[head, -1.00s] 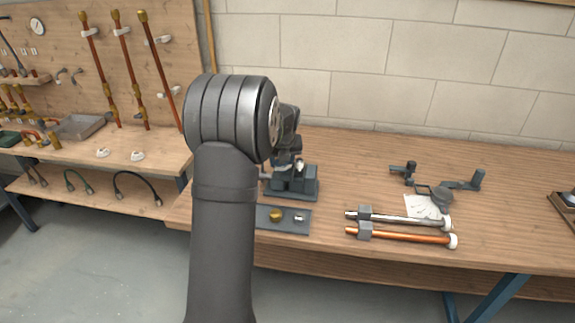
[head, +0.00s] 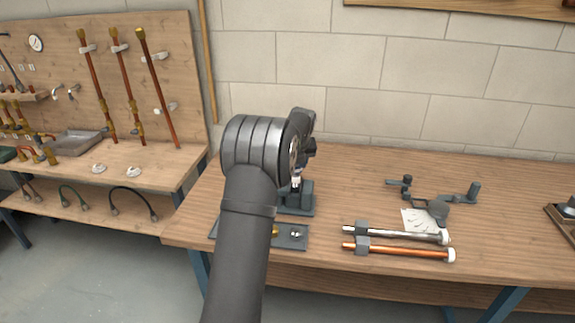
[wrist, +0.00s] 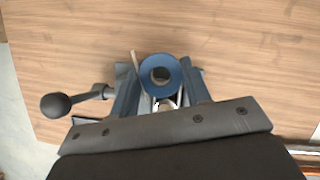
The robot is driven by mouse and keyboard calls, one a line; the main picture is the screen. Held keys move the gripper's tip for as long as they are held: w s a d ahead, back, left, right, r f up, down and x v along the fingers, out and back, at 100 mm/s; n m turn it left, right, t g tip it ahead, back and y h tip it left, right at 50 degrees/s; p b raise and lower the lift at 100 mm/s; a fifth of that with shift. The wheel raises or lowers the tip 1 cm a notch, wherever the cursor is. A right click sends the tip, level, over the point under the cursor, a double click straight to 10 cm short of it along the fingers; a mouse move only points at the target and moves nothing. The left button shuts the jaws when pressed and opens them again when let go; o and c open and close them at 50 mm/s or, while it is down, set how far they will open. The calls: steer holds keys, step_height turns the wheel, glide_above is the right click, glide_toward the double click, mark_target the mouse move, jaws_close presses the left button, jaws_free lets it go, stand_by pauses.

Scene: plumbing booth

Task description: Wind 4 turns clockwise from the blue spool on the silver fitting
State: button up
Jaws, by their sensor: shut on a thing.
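The blue spool (wrist: 148,69) is a round roll with a dark centre, seen end-on in the wrist view. My gripper (wrist: 160,92) is shut on it. A thin pale strip (wrist: 136,64) shows at the spool's left edge, perhaps tape. A shiny silver fitting (wrist: 166,104) shows just below the spool in the picture, at the vise; I cannot tell whether the tape touches it. The vise (head: 298,206) stands on the bench in the head view, where my arm hides the spool and most of the gripper.
The vise handle (wrist: 60,105) sticks out left in the wrist view. A grey tray (head: 270,243) with small brass and silver parts sits in front of the vise. A silver pipe (head: 395,234) and a copper pipe (head: 400,250) lie to the right.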

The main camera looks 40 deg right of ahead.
steer(key=s, duration=0.9)
steer(key=shift+d, duration=0.35)
step_height(320, 180, up, 7)
steer(key=shift+s+a, duration=0.4)
steer(key=shift+a, duration=0.05)
steer(key=shift+f, duration=0.1)
